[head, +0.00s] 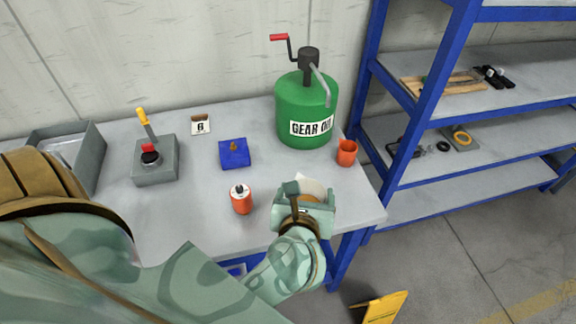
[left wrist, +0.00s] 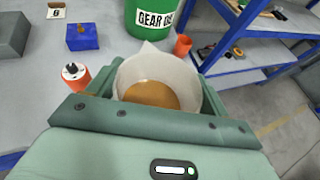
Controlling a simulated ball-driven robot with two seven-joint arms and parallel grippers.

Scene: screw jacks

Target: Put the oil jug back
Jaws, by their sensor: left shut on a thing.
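The oil jug (left wrist: 158,72) is a whitish open vessel with a pouring lip and amber oil inside. My left gripper (left wrist: 155,95) is shut on it, with the jaws on both sides of its body. In the head view, the jug's pale rim (head: 316,186) shows just past my left gripper (head: 304,204), near the right front edge of the workbench (head: 210,225). The gripper hides most of the jug there, and I cannot tell whether it touches the bench. My right gripper does not show.
A green gear oil drum (head: 305,108) with a crank stands at the back, an orange cup (head: 346,153) beside it. A red can (head: 241,199), a blue block (head: 234,153) and a grey box (head: 155,162) stand to the left. Blue shelving (head: 425,100) is at right.

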